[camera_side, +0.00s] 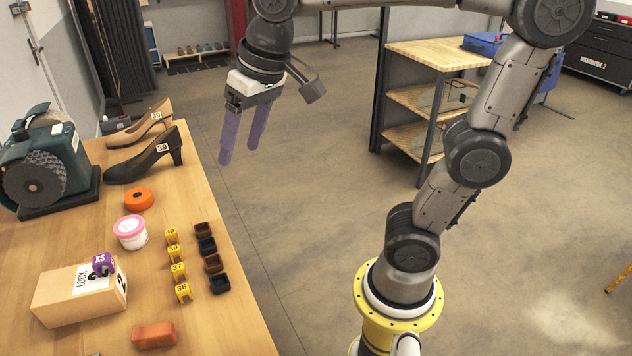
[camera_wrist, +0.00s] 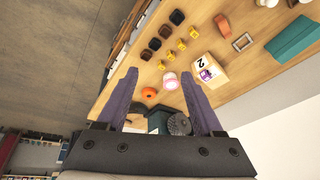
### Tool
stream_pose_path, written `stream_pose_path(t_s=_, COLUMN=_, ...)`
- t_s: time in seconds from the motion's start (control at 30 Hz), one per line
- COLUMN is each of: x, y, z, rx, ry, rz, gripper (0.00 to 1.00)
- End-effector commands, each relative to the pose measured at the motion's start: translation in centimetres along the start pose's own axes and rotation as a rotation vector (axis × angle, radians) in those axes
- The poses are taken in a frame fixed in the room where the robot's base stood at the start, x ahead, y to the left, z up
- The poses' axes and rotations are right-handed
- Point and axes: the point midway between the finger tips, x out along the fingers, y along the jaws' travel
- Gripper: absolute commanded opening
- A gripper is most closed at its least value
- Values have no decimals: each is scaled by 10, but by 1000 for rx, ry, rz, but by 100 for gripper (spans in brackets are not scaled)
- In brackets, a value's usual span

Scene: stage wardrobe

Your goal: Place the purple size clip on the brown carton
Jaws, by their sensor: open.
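The purple size clip (camera_side: 103,263), marked XS, sits on top of the brown carton (camera_side: 62,303), near the carton's right end beside its white LOOK 2 label. In the wrist view the purple clip (camera_wrist: 206,74) also shows on the carton (camera_wrist: 214,67). My gripper (camera_side: 240,163) is open and empty, with purple fingers pointing down. It is high up and well apart from the carton, beyond the table's right edge in the side view. Its fingers also frame the lower middle of the wrist view (camera_wrist: 162,97).
Several yellow number clips (camera_side: 178,271) and several small dark cups (camera_side: 212,263) stand right of the carton. A pink-lidded jar (camera_side: 130,232), orange ring (camera_side: 139,199), orange-brown block (camera_side: 153,335), two shoes (camera_side: 145,160) and a green machine (camera_side: 45,165) share the wooden table (camera_side: 215,320).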

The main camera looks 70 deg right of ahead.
Motion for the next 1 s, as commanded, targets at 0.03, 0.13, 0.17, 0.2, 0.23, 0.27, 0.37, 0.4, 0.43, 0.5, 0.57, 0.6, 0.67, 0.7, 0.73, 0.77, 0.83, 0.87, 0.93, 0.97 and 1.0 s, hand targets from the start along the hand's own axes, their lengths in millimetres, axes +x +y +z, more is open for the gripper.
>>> stream_pose_path(t_s=0.03, x=-1, y=13, z=21, rx=-31, ry=26, rz=-1, gripper=68)
stream_pose_path(t_s=0.13, x=5, y=31, z=57, rx=-103, ry=71, rz=0, gripper=68)
stream_pose_path(t_s=0.17, x=7, y=36, z=67, rx=-123, ry=83, rz=1, gripper=68)
stream_pose_path(t_s=0.2, x=11, y=42, z=79, rx=-148, ry=98, rz=3, gripper=68)
stream_pose_path(t_s=0.23, x=13, y=45, z=87, rx=-165, ry=108, rz=5, gripper=68)
stream_pose_path(t_s=0.27, x=16, y=48, z=94, rx=-179, ry=116, rz=7, gripper=68)
stream_pose_path(t_s=0.37, x=24, y=56, z=112, rx=-218, ry=137, rz=12, gripper=68)
stream_pose_path(t_s=0.4, x=26, y=58, z=116, rx=-229, ry=143, rz=14, gripper=68)
stream_pose_path(t_s=0.43, x=28, y=59, z=118, rx=-235, ry=147, rz=15, gripper=68)
stream_pose_path(t_s=0.5, x=29, y=60, z=122, rx=-242, ry=151, rz=16, gripper=68)
stream_pose_path(t_s=0.57, x=30, y=60, z=123, rx=-245, ry=151, rz=17, gripper=68)
stream_pose_path(t_s=0.6, x=30, y=60, z=122, rx=-246, ry=151, rz=17, gripper=68)
stream_pose_path(t_s=0.67, x=30, y=60, z=122, rx=-245, ry=150, rz=17, gripper=68)
stream_pose_path(t_s=0.7, x=30, y=60, z=122, rx=-245, ry=150, rz=17, gripper=68)
stream_pose_path(t_s=0.73, x=30, y=60, z=122, rx=-245, ry=150, rz=17, gripper=68)
stream_pose_path(t_s=0.77, x=30, y=60, z=122, rx=-245, ry=150, rz=17, gripper=68)
stream_pose_path(t_s=0.83, x=30, y=60, z=122, rx=-244, ry=150, rz=16, gripper=68)
stream_pose_path(t_s=0.87, x=30, y=60, z=122, rx=-244, ry=150, rz=16, gripper=68)
stream_pose_path(t_s=0.93, x=30, y=60, z=122, rx=-244, ry=150, rz=16, gripper=68)
stream_pose_path(t_s=0.97, x=30, y=60, z=122, rx=-244, ry=150, rz=16, gripper=68)
stream_pose_path(t_s=1.0, x=30, y=60, z=122, rx=-244, ry=150, rz=16, gripper=68)
